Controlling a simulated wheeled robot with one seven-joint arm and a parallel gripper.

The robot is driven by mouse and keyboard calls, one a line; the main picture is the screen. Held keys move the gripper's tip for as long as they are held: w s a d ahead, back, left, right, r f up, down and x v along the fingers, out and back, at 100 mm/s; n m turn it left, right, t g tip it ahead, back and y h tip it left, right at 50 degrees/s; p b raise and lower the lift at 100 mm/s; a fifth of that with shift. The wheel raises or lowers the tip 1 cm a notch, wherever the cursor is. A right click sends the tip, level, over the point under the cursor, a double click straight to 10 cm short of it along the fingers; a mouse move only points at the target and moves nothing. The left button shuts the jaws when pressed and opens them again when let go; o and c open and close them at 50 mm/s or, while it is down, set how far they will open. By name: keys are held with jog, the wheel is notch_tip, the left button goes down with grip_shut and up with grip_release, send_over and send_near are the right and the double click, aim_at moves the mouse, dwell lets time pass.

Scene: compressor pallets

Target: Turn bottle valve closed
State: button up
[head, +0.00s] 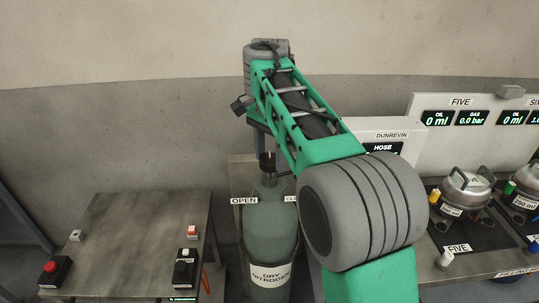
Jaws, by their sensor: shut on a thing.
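The grey-green gas bottle (271,235) stands upright in the middle of the head view, with a "DRY NITROGEN" label on its front. An OPEN sign (244,201) is left of its neck, and a partly covered sign (290,199) is on the right. The dark bottle valve (267,176) is at the top of the neck. My gripper (267,158) points down at it from above and is shut on the valve. My arm hides much of the gripper, so the fingers and the valve's turn angle are hard to see.
A metal table (130,235) on the left carries a red button box (54,273), a black box (186,268) and small blocks. On the right, a bench holds silver pots (466,192) below displays reading oil and gas. A HOSE display (382,149) is beside my arm.

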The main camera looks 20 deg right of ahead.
aim_at(270, 158)
jog(key=o, duration=1.4)
jog(key=shift+r, duration=0.1)
notch_tip(270, 158, up, 8)
jog(key=p, duration=0.7)
jog(key=shift+f, duration=0.2)
